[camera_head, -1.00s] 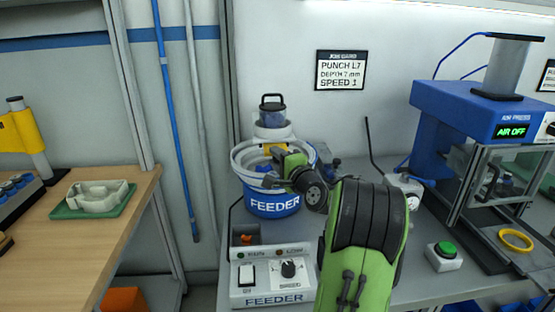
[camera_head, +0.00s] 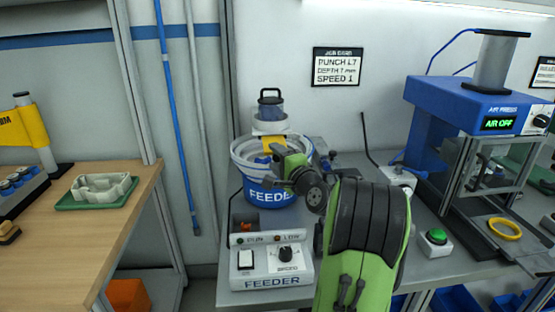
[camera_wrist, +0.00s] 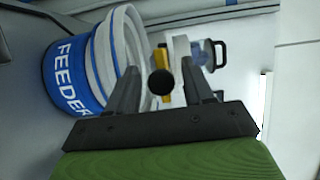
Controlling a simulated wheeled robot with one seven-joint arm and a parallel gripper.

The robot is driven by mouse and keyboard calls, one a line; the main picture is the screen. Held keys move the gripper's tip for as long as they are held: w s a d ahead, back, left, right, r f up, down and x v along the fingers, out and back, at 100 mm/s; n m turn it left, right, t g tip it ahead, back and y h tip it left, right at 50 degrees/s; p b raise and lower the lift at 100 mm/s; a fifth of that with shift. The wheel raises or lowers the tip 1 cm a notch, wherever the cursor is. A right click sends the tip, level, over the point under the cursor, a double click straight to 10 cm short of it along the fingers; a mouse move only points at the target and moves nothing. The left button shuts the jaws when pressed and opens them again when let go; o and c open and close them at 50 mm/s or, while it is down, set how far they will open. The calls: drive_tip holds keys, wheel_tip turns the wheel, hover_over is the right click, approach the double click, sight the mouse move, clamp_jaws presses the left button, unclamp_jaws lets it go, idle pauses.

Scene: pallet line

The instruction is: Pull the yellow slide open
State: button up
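The yellow slide (camera_head: 273,146) shows as a small yellow piece at the top of the blue-and-white feeder (camera_head: 268,192), partly hidden by my arm in the head view. In the wrist view the yellow slide (camera_wrist: 162,66) lies beyond my fingers, and a dark round knob (camera_wrist: 160,83) appears between them. My gripper (camera_wrist: 160,75) has its two dark fingers apart, with a gap on both sides of the knob; no contact is visible. In the head view my gripper (camera_head: 275,182) is at the front of the feeder bowl, its fingertips hard to make out.
The feeder control box (camera_head: 270,262) stands below the bowl. A clear jar with a black handle (camera_head: 270,105) sits above it. The blue air press (camera_head: 470,105), a green button (camera_head: 437,237) and a yellow ring (camera_head: 504,229) are to the right. A wooden table (camera_head: 110,225) is at left.

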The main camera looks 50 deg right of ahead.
drive_tip(key=b+v, duration=0.1)
drive_tip(key=v, duration=1.4)
drive_tip(key=shift+s+a, duration=0.2)
drive_tip(key=shift+s, duration=0.1)
